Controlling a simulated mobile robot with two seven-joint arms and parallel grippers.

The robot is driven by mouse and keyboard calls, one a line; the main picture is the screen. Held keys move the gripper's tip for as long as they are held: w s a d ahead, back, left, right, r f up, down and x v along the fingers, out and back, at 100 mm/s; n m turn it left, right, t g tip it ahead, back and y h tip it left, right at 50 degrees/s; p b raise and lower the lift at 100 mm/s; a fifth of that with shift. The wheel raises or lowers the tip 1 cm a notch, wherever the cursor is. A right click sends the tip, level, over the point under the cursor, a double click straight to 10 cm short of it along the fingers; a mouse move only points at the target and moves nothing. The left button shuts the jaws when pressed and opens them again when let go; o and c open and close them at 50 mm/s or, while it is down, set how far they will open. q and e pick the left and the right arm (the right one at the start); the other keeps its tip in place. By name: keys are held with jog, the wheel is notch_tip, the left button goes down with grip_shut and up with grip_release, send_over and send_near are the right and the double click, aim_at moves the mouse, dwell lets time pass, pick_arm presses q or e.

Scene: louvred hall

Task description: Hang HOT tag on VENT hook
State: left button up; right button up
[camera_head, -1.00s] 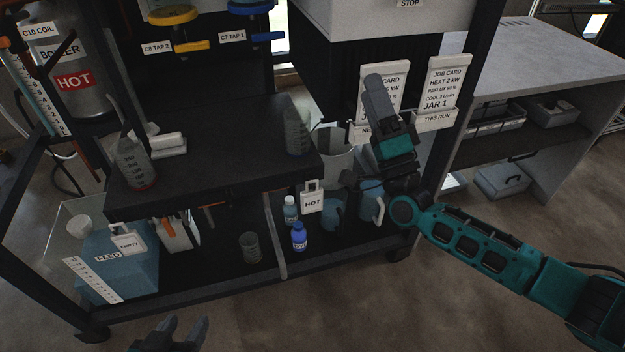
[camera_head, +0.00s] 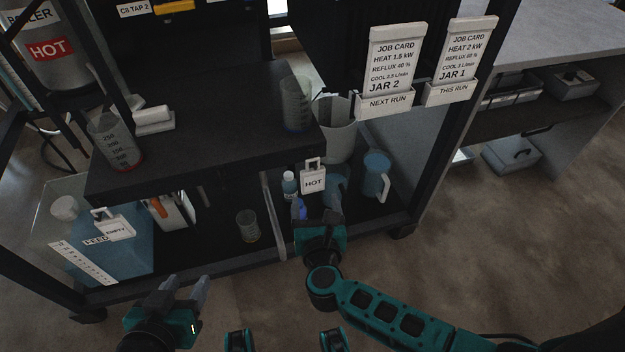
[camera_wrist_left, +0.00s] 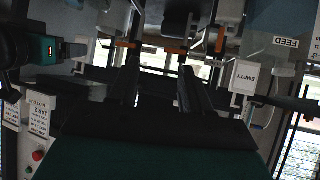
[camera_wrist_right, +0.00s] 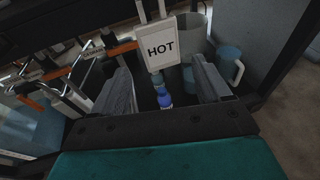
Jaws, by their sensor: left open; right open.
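The white HOT tag (camera_head: 313,180) hangs at the front edge of the dark shelf. In the right wrist view the HOT tag (camera_wrist_right: 161,42) is upright, beyond and between my right fingers. My right gripper (camera_head: 317,212) is open and empty, just below and in front of the tag, apart from it as far as I can tell. My left gripper (camera_head: 185,290) is open and empty, low at the front left; its fingers (camera_wrist_left: 157,92) also show in the left wrist view. I cannot make out a hook labelled VENT in any view.
A white EMPTY tag (camera_head: 115,228) hangs by the blue FEED container (camera_head: 135,262). Bottles, a beaker (camera_head: 247,226) and blue jugs (camera_head: 376,176) stand on the lower shelf. Two job cards (camera_head: 394,60) are at upper right. The floor in front is clear.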

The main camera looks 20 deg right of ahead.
aim_at(313, 184)
jog(key=b+x, duration=0.3)
jog(key=x, duration=0.5)
dwell(0.5)
grip_shut()
dwell(0.5)
